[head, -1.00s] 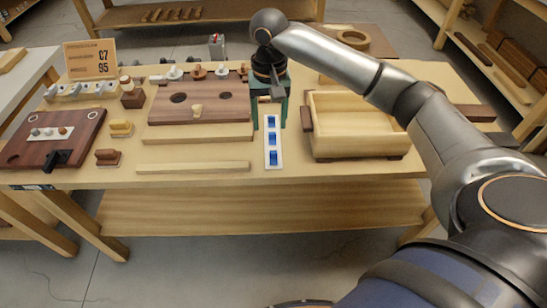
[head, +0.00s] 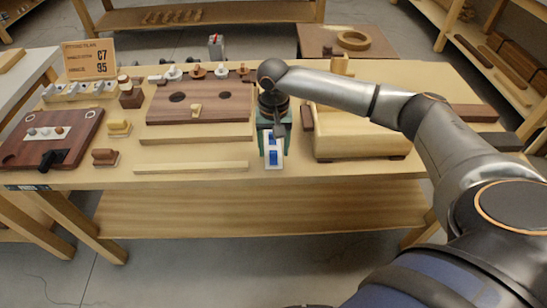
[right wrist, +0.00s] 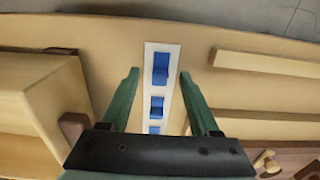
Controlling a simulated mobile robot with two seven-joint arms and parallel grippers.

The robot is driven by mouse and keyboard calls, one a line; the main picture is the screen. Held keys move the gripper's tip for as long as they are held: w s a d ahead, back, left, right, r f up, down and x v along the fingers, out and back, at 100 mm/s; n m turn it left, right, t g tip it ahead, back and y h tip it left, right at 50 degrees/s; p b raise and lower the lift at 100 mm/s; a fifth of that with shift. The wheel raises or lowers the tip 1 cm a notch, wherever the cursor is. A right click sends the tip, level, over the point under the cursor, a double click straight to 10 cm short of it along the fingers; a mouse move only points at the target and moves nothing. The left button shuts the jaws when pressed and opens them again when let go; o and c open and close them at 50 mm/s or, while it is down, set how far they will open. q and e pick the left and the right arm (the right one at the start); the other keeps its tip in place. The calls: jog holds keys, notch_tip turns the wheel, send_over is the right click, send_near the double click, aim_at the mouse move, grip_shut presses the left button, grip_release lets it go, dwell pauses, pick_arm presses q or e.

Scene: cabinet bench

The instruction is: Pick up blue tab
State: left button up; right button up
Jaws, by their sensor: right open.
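A white strip (right wrist: 149,91) with several blue tabs lies on the bench. In the right wrist view the farthest-out blue tab (right wrist: 161,68) sits between and ahead of the fingertips, with another blue tab (right wrist: 156,106) closer to the palm. In the head view the nearest blue tab (head: 272,157) shows below the gripper. My right gripper (right wrist: 160,72) has green fingers, is open, and straddles the strip from above with nothing held. In the head view my right gripper (head: 273,154) hides the strip's far part. My left gripper is out of view.
A pale wooden tray (head: 360,148) stands right of the strip. A dark board with two holes (head: 205,103) and long wooden bars (head: 192,167) lie to the left. Bench surface near the front edge (head: 330,172) is clear.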

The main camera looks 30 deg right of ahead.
jog(key=shift+f, duration=0.3)
jog(key=shift+c, duration=0.4)
grip_shut()
jog(key=shift+r, duration=0.15)
